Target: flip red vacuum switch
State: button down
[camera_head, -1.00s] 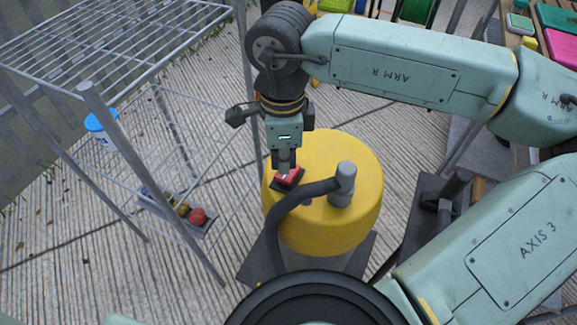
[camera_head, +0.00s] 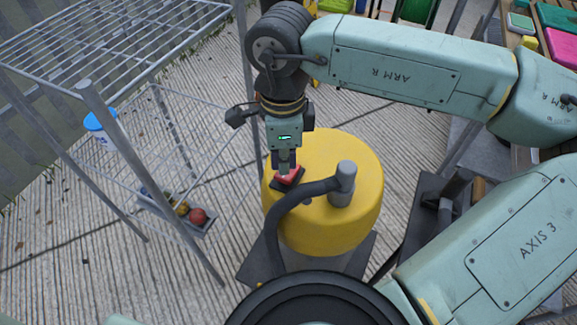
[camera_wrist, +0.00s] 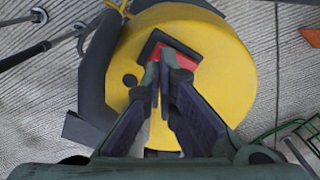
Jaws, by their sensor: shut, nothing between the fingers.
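The red switch (camera_head: 291,176) sits in a dark frame on top of the yellow vacuum (camera_head: 345,215). In the wrist view the red switch (camera_wrist: 187,60) shows just beyond my fingertips, inside its black surround, on the yellow vacuum body (camera_wrist: 215,45). My gripper (camera_head: 284,170) points down at the switch with its fingers shut and empty. The fingertips (camera_wrist: 160,72) overlap the switch's edge in the wrist view and look to be at or very near its surface. They hide part of the switch, and I cannot tell which way it is tilted.
A dark hose (camera_head: 287,215) curves from the grey fitting (camera_head: 345,180) on the vacuum, close to my gripper. A metal wire rack (camera_head: 100,70) stands at the left, with a tray (camera_head: 190,220) of small items low in it. A table stands at the far right.

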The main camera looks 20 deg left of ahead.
jog(key=shift+f+b, duration=1.15)
dwell(0.4)
jog(key=shift+r, duration=0.2)
jog(key=shift+r+p, duration=2.1)
jog(key=shift+r, duration=1.3)
